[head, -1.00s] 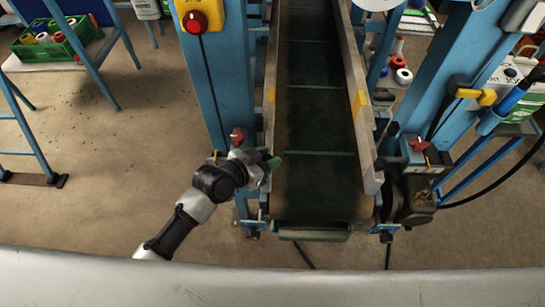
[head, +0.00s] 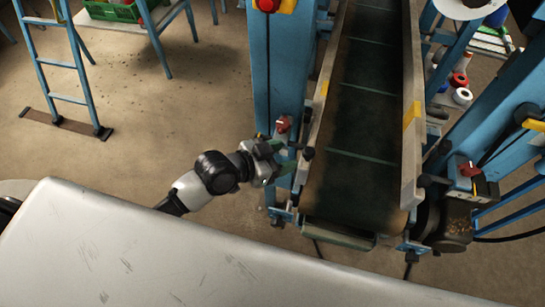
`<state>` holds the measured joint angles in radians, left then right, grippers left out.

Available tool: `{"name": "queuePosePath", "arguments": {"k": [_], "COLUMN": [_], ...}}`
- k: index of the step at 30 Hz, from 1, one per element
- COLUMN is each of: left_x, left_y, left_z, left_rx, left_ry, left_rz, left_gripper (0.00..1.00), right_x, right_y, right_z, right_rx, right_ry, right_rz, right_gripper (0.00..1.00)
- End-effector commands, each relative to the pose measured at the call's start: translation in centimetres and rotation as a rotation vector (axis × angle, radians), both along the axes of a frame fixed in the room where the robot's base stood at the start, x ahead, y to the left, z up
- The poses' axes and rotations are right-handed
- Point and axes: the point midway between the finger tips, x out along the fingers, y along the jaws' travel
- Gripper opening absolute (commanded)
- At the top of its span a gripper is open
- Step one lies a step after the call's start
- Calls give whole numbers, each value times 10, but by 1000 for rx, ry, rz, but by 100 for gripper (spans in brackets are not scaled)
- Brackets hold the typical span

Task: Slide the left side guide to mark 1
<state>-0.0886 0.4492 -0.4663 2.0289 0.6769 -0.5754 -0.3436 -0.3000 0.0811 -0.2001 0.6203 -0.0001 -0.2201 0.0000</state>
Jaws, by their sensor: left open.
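The left side guide (head: 322,92) is a long grey rail along the left edge of the dark green conveyor belt (head: 362,110), with a yellow patch on it. A red clamp handle (head: 283,124) sits on a bracket at the left blue post, beside the guide. My left gripper (head: 284,159) is open, with green-tipped fingers pointing right, just below the red handle and left of the guide's near end. I cannot tell whether it touches anything. The mark numbers are not readable. My right gripper is not in view.
The right side guide (head: 411,110) runs along the belt's other edge, with another red handle (head: 469,169) at the right post. A blue post (head: 273,70) stands close beyond my left gripper. A grey surface fills the bottom. Open floor lies to the left.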

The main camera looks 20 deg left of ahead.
Motion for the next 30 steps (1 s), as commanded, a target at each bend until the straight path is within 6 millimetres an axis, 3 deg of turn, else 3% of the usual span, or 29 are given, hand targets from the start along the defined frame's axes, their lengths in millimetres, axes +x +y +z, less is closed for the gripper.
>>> {"name": "queuePosePath", "arguments": {"k": [7, 25, 28, 30], "left_x": [-18, -19, -14, -8], "left_y": [19, 20, 26, 37], "left_z": [10, 10, -5, -31], "left_rx": [0, 0, 12, 32], "left_ry": [1, 1, 24, 60], "left_rz": [0, 3, 32, 82], "left_gripper": [55, 55, 55, 55], "right_x": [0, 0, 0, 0], "right_y": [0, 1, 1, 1], "right_z": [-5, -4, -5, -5], "right_rx": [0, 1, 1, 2], "right_ry": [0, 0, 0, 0], "right_rz": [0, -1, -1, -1], "right_gripper": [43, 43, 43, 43]}}
